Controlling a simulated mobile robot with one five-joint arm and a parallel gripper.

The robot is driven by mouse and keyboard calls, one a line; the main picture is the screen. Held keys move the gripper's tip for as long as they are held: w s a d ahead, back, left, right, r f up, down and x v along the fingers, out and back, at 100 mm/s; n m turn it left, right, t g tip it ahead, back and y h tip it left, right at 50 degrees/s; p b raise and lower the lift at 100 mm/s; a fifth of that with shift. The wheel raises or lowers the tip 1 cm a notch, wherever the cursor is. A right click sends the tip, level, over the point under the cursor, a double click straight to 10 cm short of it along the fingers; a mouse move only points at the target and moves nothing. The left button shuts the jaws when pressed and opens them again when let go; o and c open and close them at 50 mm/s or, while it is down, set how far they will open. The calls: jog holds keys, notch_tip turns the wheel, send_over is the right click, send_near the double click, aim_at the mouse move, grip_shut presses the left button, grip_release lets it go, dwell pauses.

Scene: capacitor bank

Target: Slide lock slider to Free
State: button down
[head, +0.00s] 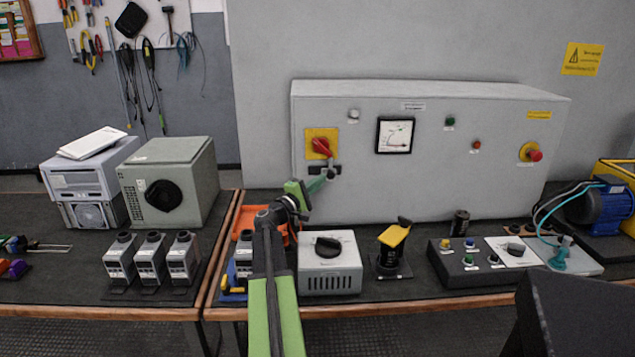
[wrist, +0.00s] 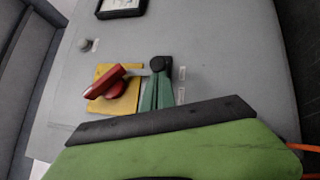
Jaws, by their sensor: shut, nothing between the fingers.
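In the head view the slider's dark part (head: 311,170) lies just below that switch (head: 322,147). My gripper (wrist: 159,77) is shut and empty, its teal fingers pointing at the knob. In the head view my gripper (head: 329,173) is at the cabinet front. Whether the fingertips touch the knob I cannot tell. The fingers hide part of the slider's track. Two small pale labels beside it are unreadable.
The grey cabinet (head: 430,190) carries a meter (head: 394,135), lamps and a red stop button (head: 535,155). On the bench below stand a grey box with a black knob (head: 330,268), a yellow-topped switch (head: 393,240) and a black button box (head: 470,262).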

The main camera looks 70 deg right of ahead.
jog(key=shift+s+d, duration=0.1)
jog(key=shift+s, duration=0.3)
jog(key=b+v, duration=0.2)
jog(key=v, duration=0.8)
jog(key=shift+w, duration=0.4)
